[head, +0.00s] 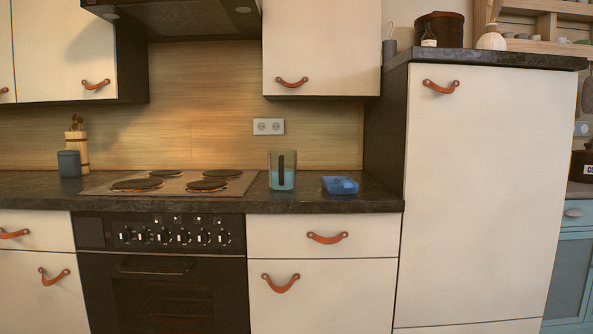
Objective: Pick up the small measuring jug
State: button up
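The small measuring jug (274,171) stands upright on the dark countertop, just right of the stove. It looks clear and squarish, with a dark upright handle or strip facing me and something light blue in its lower part. My gripper is not in the head view.
The tall cabinet (480,180) bounds the dark countertop (300,204) on the right. A blue-grey canister (69,163) stands far left. A wall cabinet (322,45) hangs above.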

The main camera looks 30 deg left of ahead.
aim_at(283, 162)
jog(key=i+l+u, duration=0.2)
jog(key=i+u, duration=0.2)
jog(key=i+l+u, duration=0.65)
jog(key=u, duration=0.15)
